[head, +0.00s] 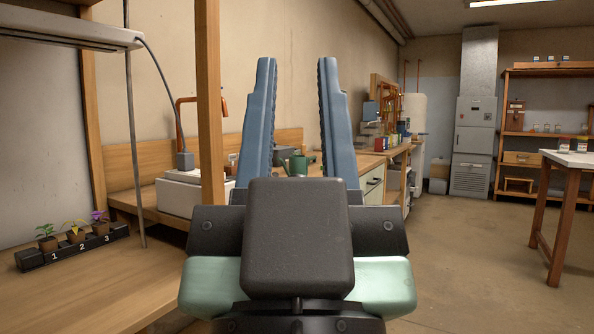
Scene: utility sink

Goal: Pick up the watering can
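A small green watering can (298,166) stands on the wooden counter along the left wall, some distance ahead. In the picture it shows between the two blue fingers of my gripper (296,70), and its lower part is hidden behind the gripper's body. My gripper is close to the camera, pointing up, with its fingers wide apart and nothing between them. It is well short of the can and not touching it.
A white sink (180,196) with an orange tap stands left of the can. A wooden post (209,110) rises in front of it. A numbered rack of potted plants (75,244) sits at near left. A table (572,165) stands right; the floor (470,260) between is clear.

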